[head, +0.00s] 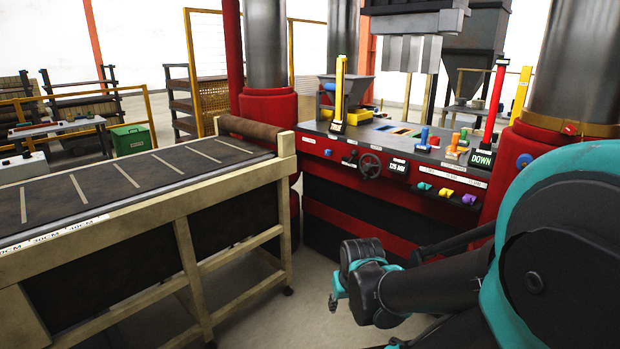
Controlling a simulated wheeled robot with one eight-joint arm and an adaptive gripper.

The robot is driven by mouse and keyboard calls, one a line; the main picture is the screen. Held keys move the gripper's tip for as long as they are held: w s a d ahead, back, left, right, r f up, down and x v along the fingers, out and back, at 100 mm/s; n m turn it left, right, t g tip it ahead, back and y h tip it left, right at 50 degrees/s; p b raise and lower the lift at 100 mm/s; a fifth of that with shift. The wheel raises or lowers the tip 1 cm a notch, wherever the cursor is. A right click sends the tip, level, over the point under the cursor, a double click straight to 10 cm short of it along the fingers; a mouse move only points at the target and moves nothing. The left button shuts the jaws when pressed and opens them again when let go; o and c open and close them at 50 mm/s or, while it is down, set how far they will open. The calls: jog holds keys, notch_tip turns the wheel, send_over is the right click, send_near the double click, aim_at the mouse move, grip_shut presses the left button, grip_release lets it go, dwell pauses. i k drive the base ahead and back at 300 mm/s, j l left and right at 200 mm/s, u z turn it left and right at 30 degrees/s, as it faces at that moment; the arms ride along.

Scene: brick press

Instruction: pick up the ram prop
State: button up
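No part is clearly labelled as the ram prop, and I cannot tell which upright bar it is. A red bar (493,105) stands upright at the right, by a sign reading DOWN (481,159). Another yellow bar (522,92) is behind it. My gripper (336,297) is low in front of the press, apart from all the bars. Its fingers are small and partly hidden, so its opening is unclear.
A conveyor (130,176) with a wooden frame fills the left. The press front carries a handwheel (370,165), several coloured knobs and small levers. Thick red-based columns flank it. Some grey floor (300,318) is free between conveyor and arm.

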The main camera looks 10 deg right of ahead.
aim_at(502, 63)
jog(key=i+j+z, duration=0.1)
jog(key=i+z, duration=0.3)
jog(key=i+j+z, duration=0.3)
jog(key=i+z, duration=0.15)
jog(key=i, duration=0.1)
